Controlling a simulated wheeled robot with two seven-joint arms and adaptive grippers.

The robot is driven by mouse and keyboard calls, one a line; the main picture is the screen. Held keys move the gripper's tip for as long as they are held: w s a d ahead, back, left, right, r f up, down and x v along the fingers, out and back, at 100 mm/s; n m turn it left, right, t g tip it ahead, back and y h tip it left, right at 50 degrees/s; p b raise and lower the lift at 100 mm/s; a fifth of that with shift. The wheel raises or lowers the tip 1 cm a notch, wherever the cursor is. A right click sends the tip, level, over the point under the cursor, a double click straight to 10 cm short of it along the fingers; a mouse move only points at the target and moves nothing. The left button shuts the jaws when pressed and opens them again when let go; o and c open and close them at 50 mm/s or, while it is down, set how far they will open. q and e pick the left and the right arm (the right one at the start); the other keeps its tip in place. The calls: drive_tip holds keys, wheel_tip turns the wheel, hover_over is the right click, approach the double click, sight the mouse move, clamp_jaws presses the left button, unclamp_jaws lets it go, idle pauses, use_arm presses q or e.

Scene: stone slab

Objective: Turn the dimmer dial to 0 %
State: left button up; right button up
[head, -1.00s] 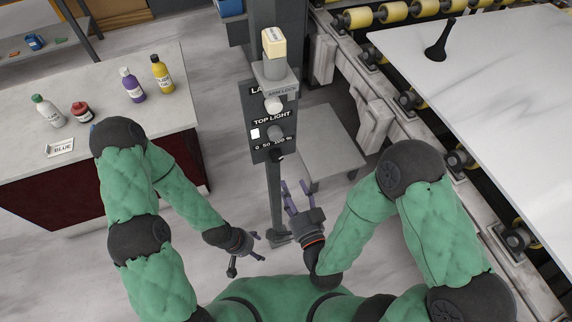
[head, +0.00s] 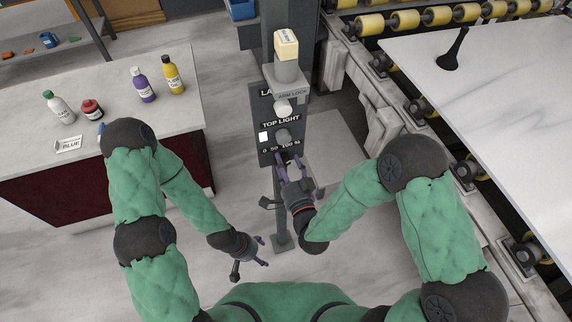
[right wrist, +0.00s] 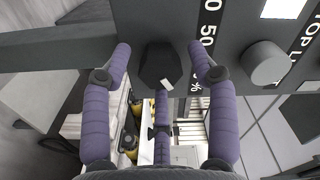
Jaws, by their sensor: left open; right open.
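The dimmer dial (right wrist: 158,66) is a dark faceted knob under the printed 0 50 100 % scale on the dark panel (head: 262,104). In the right wrist view its white mark points to the lower right, towards the % end of the scale. My right gripper (head: 288,160) is open in front of the panel's lower edge. Its purple fingers (right wrist: 160,62) stand either side of the dial, with gaps showing; a third finger is below. In the head view the gripper largely hides the dial. My left gripper (head: 262,252) is open and empty, low and away from the panel.
A round grey knob (right wrist: 265,63) sits by the TOP LIGHT label, close to a finger. A white square (head: 264,136) and the ARM LOCK bracket (head: 290,94) are nearby. A bottle counter (head: 110,80) is left, a roller conveyor with a slab (head: 500,90) right.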

drive_tip(key=c, duration=1.1)
drive_tip(key=shift+c, duration=0.2)
